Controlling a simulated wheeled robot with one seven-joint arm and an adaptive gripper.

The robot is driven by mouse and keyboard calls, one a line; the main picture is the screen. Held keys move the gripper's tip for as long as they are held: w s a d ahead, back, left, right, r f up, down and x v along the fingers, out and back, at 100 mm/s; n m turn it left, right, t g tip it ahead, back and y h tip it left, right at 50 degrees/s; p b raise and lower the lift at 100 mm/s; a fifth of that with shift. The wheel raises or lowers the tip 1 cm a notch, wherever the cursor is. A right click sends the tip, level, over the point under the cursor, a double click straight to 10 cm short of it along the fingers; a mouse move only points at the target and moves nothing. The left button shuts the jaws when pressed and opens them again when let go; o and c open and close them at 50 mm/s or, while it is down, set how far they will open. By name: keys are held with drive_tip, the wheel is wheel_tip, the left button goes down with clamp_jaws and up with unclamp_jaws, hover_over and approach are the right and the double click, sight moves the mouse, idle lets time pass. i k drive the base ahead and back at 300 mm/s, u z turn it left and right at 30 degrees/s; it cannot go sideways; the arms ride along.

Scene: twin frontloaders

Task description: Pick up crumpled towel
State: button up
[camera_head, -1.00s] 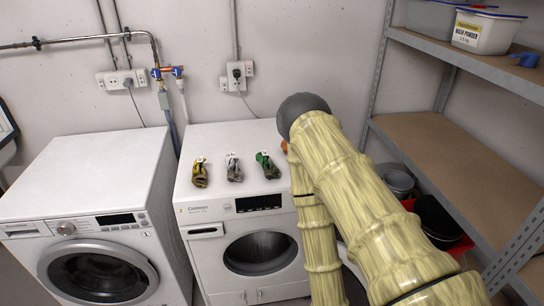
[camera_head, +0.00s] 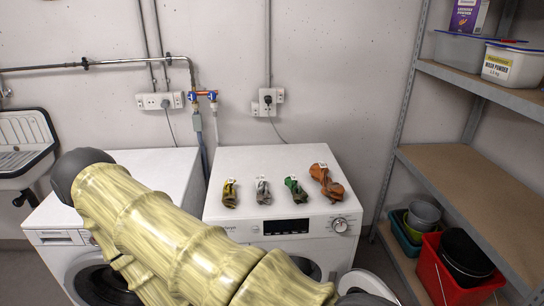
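A crumpled orange-brown cloth (camera_head: 326,182), which looks like the towel, lies at the right of the right washer's top. Three smaller crumpled cloths lie in a row to its left: yellow (camera_head: 229,193), grey (camera_head: 263,191) and green (camera_head: 296,190). All of them rest on the white top, apart from one another. My pale, ribbed arm crosses the lower left, in front of both machines. My gripper is out of the picture, so its state and its distance from the cloths do not show.
The right washer (camera_head: 232,165) has bare top behind the cloths; the left washer (camera_head: 160,162) is partly hidden by my arm. A sink (camera_head: 40,128) hangs at far left. A metal shelf (camera_head: 470,190) stands at right, with a red bin (camera_head: 433,272) low down.

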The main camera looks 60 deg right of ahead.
sight(318, 171)
drive_tip(key=u, duration=0.1)
drive_tip(key=i, duration=1.1)
drive_tip(key=z, duration=2.5)
